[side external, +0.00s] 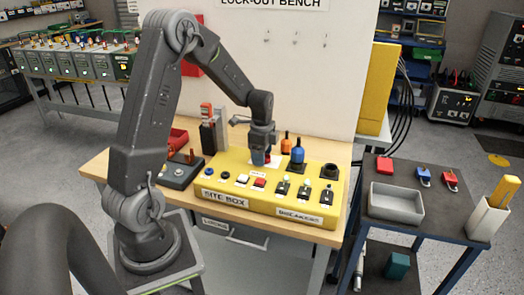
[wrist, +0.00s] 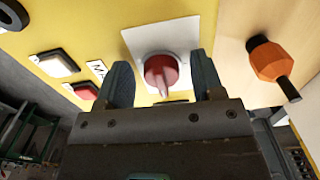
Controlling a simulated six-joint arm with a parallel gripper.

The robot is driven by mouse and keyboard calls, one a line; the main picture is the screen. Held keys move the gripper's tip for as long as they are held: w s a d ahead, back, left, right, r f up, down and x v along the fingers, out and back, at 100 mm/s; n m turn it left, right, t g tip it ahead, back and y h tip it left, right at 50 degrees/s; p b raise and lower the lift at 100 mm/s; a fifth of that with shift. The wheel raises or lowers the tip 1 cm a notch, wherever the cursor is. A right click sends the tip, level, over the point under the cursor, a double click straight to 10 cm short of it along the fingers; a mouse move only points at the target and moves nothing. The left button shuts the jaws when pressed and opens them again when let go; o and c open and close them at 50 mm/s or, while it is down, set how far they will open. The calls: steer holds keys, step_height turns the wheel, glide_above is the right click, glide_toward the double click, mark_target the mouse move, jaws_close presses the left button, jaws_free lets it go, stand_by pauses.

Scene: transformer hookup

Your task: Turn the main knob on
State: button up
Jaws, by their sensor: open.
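The main knob is the red rotary knob (wrist: 161,73) on a white square plate (wrist: 183,32), set in the yellow site box (side external: 227,200). In the wrist view its raised grip runs roughly up and down the picture. My gripper (wrist: 160,62) is open, with one dark finger on each side of the knob and a visible gap to both. How far the fingertips are above the box is hard to tell. In the side view my gripper (side external: 259,157) points down over the back part of the box and hides most of the knob.
A white button (wrist: 57,63) and a red button (wrist: 85,90) lie left of the knob. An orange connector (wrist: 268,60) is to its right. A blue connector (side external: 297,152) stands close by on the box. Black breaker switches (side external: 304,190) line the front right.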

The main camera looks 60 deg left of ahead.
step_height(320, 180, up, 14)
stand_by(0.5)
steer(key=shift+f, duration=0.1)
steer(key=s+d+r+n+t, duration=0.1)
steer(key=s+d+r+n, duration=0.15)
steer(key=d, duration=0.35)
steer(key=s+d+r+n+t, duration=0.1)
steer(key=s+d+r, duration=0.15)
steer(key=d, duration=0.45)
steer(key=s+d+n+t, duration=0.3)
steer(key=s+d+n, duration=0.2)
steer(key=s+d, duration=0.5)
steer(key=shift+s+d+f+n+t, duration=0.15)
steer(key=shift+s+f+n+t, duration=0.1)
steer(key=shift+s+n+t, duration=0.1)
